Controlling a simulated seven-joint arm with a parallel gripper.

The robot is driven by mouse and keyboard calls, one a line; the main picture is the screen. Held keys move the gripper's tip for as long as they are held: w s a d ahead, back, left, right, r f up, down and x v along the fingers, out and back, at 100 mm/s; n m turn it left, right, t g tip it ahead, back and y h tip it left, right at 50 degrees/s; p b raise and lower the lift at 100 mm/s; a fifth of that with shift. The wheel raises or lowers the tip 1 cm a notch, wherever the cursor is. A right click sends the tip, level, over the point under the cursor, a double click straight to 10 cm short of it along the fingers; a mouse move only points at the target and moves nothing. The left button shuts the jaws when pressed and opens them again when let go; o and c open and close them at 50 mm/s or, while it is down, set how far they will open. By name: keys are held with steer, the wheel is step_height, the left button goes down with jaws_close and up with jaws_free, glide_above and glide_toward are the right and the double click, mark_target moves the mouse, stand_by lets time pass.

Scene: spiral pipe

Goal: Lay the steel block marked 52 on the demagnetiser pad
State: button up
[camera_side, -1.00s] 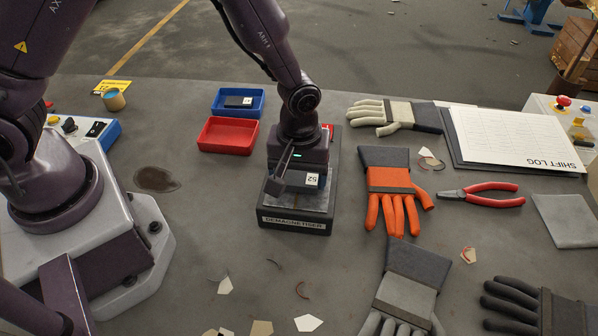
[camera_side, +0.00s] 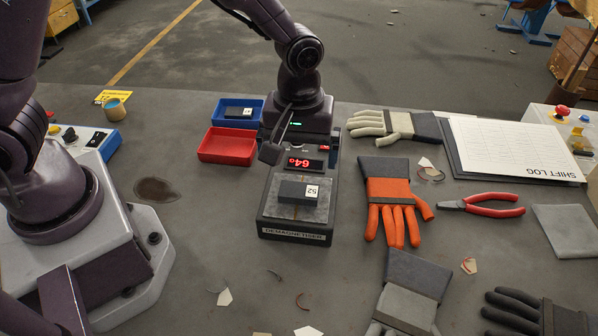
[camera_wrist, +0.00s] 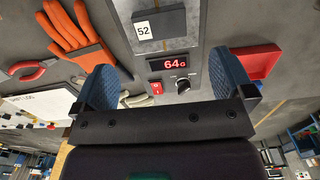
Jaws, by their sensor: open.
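The dark steel block marked 52 (camera_side: 298,192) lies flat on the grey pad of the demagnetiser (camera_side: 291,236). The block also shows at the top of the wrist view (camera_wrist: 159,27), with its white 52 label. The demagnetiser's red display reads 64 G in the wrist view (camera_wrist: 174,64). My gripper (camera_side: 272,150) is above the display end of the demagnetiser, behind the block and apart from it. In the wrist view its two blue fingers (camera_wrist: 173,82) are spread with nothing between them.
A blue tray (camera_side: 219,118) holds another labelled block (camera_side: 239,112). An empty red tray (camera_side: 227,159) stands in front of it. An orange glove (camera_side: 390,190) and red-handled pliers (camera_side: 490,203) lie to the right.

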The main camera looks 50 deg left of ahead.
steer(key=s+a+r+m+t, duration=0.1)
steer(key=s+a+r+m, duration=0.15)
steer(key=r, duration=0.55)
steer(key=s+a+r+m+t, duration=0.2)
steer(key=s+a+r, duration=0.15)
steer(key=r, duration=0.35)
steer(key=s+a+r+m+t, duration=0.2)
steer(key=s+a+r+m, duration=0.2)
steer(key=s, duration=0.4)
steer(key=shift+s+a+r+t, duration=0.3)
steer(key=shift+s+a+r, duration=0.1)
steer(key=shift+a+r, duration=0.1)
